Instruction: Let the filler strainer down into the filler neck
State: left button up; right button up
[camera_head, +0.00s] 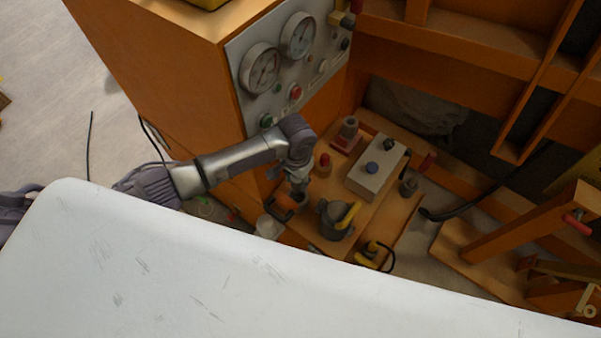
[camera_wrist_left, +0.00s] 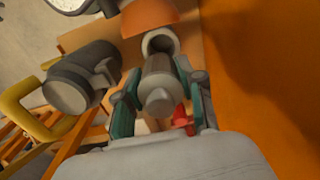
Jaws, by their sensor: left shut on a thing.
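My left gripper (camera_head: 295,178) reaches down over the wooden deck beside the orange cabinet. In the left wrist view the gripper (camera_wrist_left: 160,105) has its teal-padded fingers closed on either side of a grey cylinder with a knob-like end, which I take as the filler strainer (camera_wrist_left: 159,82). Just beyond it is a pale round ring, apparently the filler neck (camera_wrist_left: 160,40), beside an orange rounded body (camera_wrist_left: 150,14). The strainer overlaps the ring in this view; I cannot tell whether it has entered it. In the head view the gripper hides most of the strainer. My right gripper is not in view.
A dark grey can (camera_head: 334,222) with a yellow handle stands close to the gripper. A white cup (camera_head: 268,226), a red-topped fitting (camera_head: 324,162) and a pale box (camera_head: 374,170) with knobs are nearby. The gauge panel (camera_head: 290,65) rises behind.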

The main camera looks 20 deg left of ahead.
pick_arm(q)
jog(key=shift+f, duration=0.4)
jog(key=shift+w, duration=0.15)
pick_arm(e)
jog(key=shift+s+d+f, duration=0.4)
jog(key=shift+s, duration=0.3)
pick_arm(q)
jog(key=shift+r, duration=0.15)
notch_tip(320, 180, down, 6)
jog(key=b, duration=0.3)
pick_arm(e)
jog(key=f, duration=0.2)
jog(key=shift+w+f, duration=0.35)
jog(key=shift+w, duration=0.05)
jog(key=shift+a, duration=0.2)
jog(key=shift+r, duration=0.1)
